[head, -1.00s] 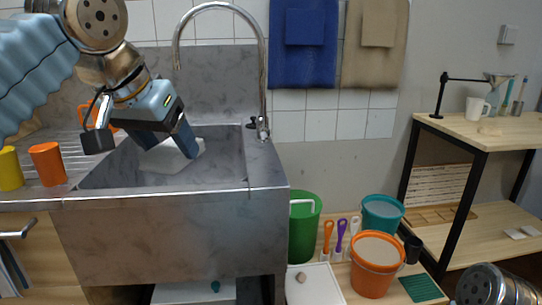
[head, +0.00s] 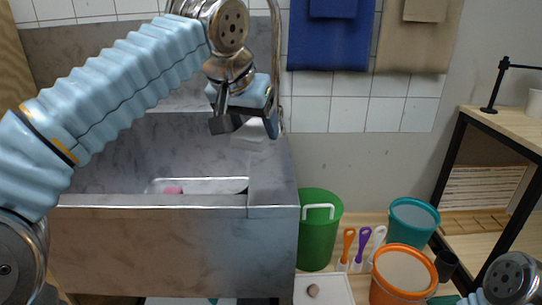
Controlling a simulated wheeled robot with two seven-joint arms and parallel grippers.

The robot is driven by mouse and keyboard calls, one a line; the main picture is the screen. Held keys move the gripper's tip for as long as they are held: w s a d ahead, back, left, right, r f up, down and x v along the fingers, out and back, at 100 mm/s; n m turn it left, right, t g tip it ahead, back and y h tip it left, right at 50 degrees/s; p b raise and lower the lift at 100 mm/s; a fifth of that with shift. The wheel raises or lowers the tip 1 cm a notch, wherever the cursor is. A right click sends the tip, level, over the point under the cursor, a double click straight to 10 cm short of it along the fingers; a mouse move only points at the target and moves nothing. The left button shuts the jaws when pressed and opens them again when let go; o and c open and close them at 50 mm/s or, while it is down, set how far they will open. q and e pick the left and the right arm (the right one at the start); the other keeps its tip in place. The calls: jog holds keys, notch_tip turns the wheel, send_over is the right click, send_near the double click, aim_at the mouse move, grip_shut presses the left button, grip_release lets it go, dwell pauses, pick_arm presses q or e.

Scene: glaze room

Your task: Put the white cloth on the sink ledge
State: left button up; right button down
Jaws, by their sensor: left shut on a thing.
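The white cloth (head: 249,141) shows as a small pale patch below my left gripper (head: 243,126). My left gripper is shut on the cloth, at the back of the sink's right side. The grey sink ledge (head: 272,177) is the flat strip to the right of the basin. The cloth is over the back part of this ledge; I cannot tell whether it touches the surface. The gripper and arm hide part of the cloth. Of my right arm only a rounded joint shows at the bottom right; its gripper is out of view.
The tap (head: 278,60) rises right behind my left gripper. A white dish with something pink (head: 173,190) lies in the basin. A green bin (head: 318,235) stands right of the sink, with teal (head: 413,222) and orange (head: 404,270) buckets further right. Blue (head: 330,45) and beige towels hang above.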

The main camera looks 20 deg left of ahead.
aim_at(260, 129)
pick_arm(q)
jog(key=w+f, duration=0.1)
jog(key=d+f, duration=0.1)
jog(key=f, duration=0.1)
jog(key=shift+w+d+f, duration=0.1)
jog(key=shift+w+d, duration=0.05)
jog(key=shift+w, duration=0.25)
jog(key=f, duration=0.1)
jog(key=w+f, duration=0.1)
jog(key=f, duration=0.1)
jog(key=d+f+b, duration=0.1)
jog(key=f, duration=0.1)
jog(key=shift+w, duration=0.15)
jog(key=o, duration=0.7)
jog(key=shift+f, duration=0.15)
jog(key=shift+c, duration=0.2)
jog(key=o, duration=0.4)
jog(key=shift+o, duration=0.2)
